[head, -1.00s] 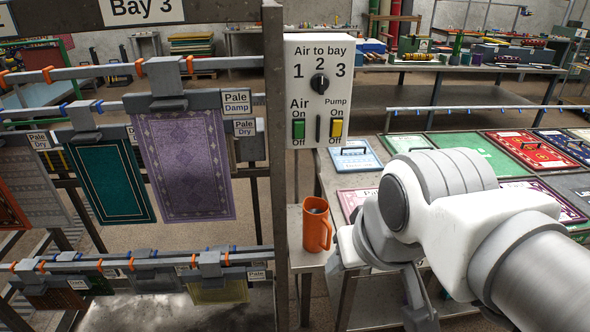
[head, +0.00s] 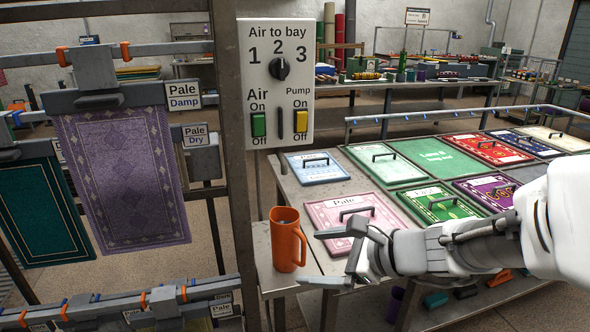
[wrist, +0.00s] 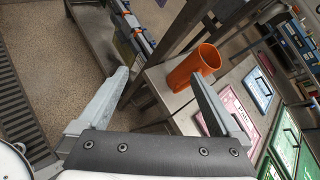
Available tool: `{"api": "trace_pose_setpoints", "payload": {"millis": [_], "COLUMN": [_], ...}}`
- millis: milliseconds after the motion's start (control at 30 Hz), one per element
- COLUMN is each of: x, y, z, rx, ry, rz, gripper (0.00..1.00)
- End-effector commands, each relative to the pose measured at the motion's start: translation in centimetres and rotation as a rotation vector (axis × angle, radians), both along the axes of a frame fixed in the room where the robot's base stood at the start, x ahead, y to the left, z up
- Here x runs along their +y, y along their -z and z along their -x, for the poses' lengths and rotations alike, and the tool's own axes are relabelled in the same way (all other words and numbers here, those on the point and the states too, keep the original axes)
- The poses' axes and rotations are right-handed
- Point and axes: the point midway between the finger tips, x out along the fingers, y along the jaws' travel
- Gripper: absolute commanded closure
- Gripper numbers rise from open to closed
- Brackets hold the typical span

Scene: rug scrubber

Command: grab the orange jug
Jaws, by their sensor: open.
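The orange jug (head: 287,240) stands upright on a small grey side table, its handle on the right side in the head view. My gripper (head: 320,258) is open and empty, a little to the right of the jug, with its fingers pointing left toward it. In the wrist view the jug (wrist: 193,68) appears beyond the fingertips and nearer the right finger. My gripper's two fingers (wrist: 158,76) are spread wide there with nothing between them close by.
The small side table (head: 268,284) adjoins a long table with several coloured panels, including a pink one (head: 335,215). A post with a white control panel (head: 277,85) rises behind the jug. Rails with a hanging purple rug (head: 122,180) stand at left.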

Motion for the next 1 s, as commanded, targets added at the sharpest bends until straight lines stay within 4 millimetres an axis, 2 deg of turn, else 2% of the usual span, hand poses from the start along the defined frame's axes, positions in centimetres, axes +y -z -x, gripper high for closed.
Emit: {"api": "trace_pose_setpoints", "payload": {"millis": [33,100,300,400,567,833,1000], "x": [-0.7,-1.6,-3.8,-4.0,-2.4,1.1,2.6], "y": [2.0,3.1,5.1,5.5,6.7,8.9,9.7], "z": [-1.4,-3.1,-6.0,-6.7,-8.6,-12.8,-14.6], "rx": [0.049,0.100,0.184,0.196,0.200,0.198,0.197], "ry": [0.089,0.199,0.396,0.431,0.434,0.432,0.434], "rz": [-0.081,-0.181,-0.354,-0.385,-0.391,-0.388,-0.389], "gripper": [0.00,0.00,0.00,0.00,0.00,0.00,0.00]}}
